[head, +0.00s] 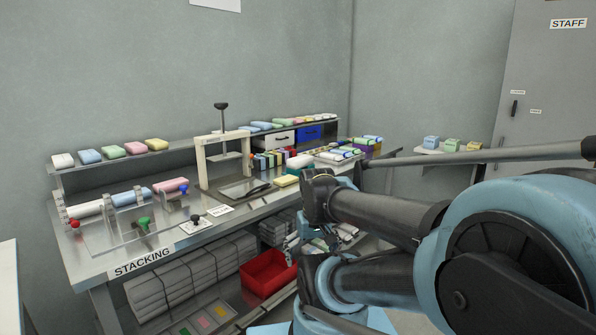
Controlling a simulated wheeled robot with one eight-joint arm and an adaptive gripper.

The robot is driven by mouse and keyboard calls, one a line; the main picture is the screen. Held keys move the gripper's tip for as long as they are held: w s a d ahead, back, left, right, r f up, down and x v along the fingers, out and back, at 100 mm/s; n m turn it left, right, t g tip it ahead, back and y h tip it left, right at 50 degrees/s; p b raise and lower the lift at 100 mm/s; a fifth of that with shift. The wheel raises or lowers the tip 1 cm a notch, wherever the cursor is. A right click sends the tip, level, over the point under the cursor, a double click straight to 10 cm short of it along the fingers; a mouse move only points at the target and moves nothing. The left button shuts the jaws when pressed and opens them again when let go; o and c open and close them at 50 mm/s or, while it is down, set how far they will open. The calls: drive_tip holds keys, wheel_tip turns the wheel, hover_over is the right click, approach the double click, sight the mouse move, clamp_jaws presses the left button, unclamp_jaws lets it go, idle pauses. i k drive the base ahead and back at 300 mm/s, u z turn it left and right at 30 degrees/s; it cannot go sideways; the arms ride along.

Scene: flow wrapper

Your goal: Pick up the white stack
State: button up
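Several white things could be the white stack, and I cannot tell which one is meant. Long pale bars are piled in a stack (190,272) on the shelf under the bench. A small white block (63,160) sits at the left end of the raised shelf. A white piece (300,161) lies on the bench near a yellow block (286,181). My arm reaches in from the right, in front of the bench's right part. My gripper (298,243) seems to be at the bench's front edge, partly hidden by my arm links; its fingers are not clear.
The bench (140,268) marked STACKING carries a press frame (202,160), rollers and coloured knobs at the left. A red bin (268,274) stands under it. Coloured blocks line the raised shelf.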

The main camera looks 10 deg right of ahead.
sight(298, 162)
drive_tip(key=u, duration=0.95)
drive_tip(key=k, duration=0.7)
drive_tip(key=z, duration=0.4)
drive_tip(key=i, duration=1.3)
